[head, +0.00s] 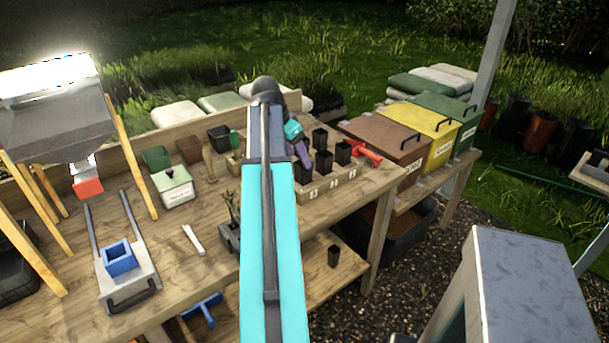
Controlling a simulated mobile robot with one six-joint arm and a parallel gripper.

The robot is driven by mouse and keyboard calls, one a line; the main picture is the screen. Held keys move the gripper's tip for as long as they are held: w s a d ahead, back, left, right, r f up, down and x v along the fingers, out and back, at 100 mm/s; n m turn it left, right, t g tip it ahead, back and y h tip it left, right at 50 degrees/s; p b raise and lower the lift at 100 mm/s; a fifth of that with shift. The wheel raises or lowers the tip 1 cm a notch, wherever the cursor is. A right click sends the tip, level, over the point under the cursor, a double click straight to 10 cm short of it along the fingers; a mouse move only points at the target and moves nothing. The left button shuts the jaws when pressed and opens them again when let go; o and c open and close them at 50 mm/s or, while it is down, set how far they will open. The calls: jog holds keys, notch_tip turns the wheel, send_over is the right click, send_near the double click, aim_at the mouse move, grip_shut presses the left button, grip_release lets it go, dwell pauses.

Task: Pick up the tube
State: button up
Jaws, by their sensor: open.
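Several small black square tubes stand upright in a wooden tray (322,186) with numbered labels, at the right end of the bench; one is the front-left tube (302,173). Another black tube (334,256) stands apart on the low wooden shelf at the bench's front right. My arm rises across the middle of the view and bends down behind the tray's left side. My gripper (304,160) is open, pointing down close to the tubes in the tray. Its fingertips are small and partly hidden, so I cannot tell whether they touch a tube.
A seedling pot (230,236) stands beside my arm, partly hidden by it. A red tool (367,152) lies right of the tray. Labelled bins (387,148) stand behind right.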

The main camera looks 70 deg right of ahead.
jog(key=shift+x, duration=0.8)
jog(key=shift+s, duration=0.1)
jog(key=shift+p+x, duration=0.75)
jog(key=shift+x, duration=0.45)
jog(key=shift+p+x, duration=0.3)
jog(key=shift+x, duration=1.1)
jog(key=shift+d, duration=0.15)
jog(key=shift+r, duration=0.1)
jog(key=c, duration=1.1)
jog(key=shift+r, duration=0.1)
jog(key=shift+r+b, duration=1.15)
jog(key=shift+r, duration=3.75)
